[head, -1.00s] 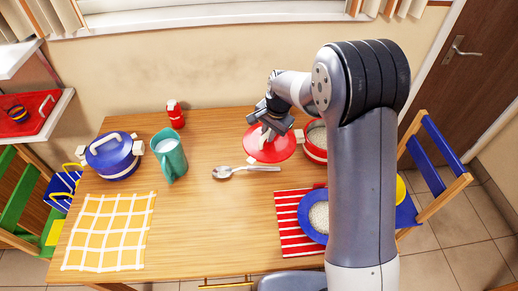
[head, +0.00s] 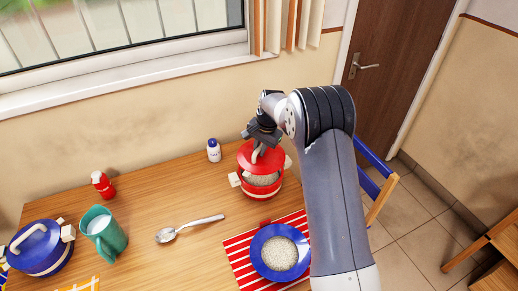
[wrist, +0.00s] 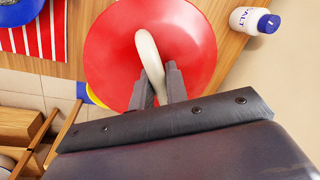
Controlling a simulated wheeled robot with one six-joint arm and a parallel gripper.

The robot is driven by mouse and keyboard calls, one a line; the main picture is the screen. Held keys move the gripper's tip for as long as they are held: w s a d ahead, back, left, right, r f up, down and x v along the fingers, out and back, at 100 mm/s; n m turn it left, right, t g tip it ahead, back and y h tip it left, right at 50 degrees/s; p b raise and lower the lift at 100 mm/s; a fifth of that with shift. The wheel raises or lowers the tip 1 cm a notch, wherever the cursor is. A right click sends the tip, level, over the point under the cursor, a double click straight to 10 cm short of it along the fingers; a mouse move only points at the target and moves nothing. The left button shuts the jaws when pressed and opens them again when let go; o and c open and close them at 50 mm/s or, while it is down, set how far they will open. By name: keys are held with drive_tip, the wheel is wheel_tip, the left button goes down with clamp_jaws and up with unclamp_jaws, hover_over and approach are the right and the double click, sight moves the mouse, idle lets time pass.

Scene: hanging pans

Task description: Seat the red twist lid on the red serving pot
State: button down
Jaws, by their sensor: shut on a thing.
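The red lid (head: 274,158) hangs over the red serving pot (head: 263,191), above its back part and seemingly tilted. Pale grainy food shows in the pot below the lid's front edge, so the lid does not cover the whole opening in this view. The pot has cream side handles. My gripper (head: 261,147) is shut on the lid's cream handle. In the wrist view the lid (wrist: 105,50) fills the middle, with the fingers of my gripper (wrist: 157,84) at its curved handle (wrist: 147,50). The lid hides the pot there. I cannot tell whether lid and rim touch.
A salt bottle (head: 213,151) stands behind and left of the pot. A blue plate (head: 261,262) with pale food lies on a red striped cloth (head: 237,250) in front. A spoon (head: 185,230), teal jug (head: 100,236), red bottle (head: 102,185) and blue pot (head: 38,252) are left.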

drive_tip(key=shift+f, duration=0.1)
wheel_tip(320, 180, down, 7)
drive_tip(key=b, duration=0.5)
idle(0.9)
idle(0.4)
drive_tip(key=c, duration=1.3)
unclamp_jaws()
drive_tip(key=r, duration=0.3)
drive_tip(key=d+r+b, duration=0.1)
drive_tip(key=r, duration=0.3)
drive_tip(key=s+r+b, duration=0.1)
drive_tip(key=r, duration=0.2)
drive_tip(key=shift+s+d+r, duration=0.1)
drive_tip(key=shift+d+r, duration=0.2)
drive_tip(key=shift+d, duration=0.1)
drive_tip(key=shift+f, duration=0.1)
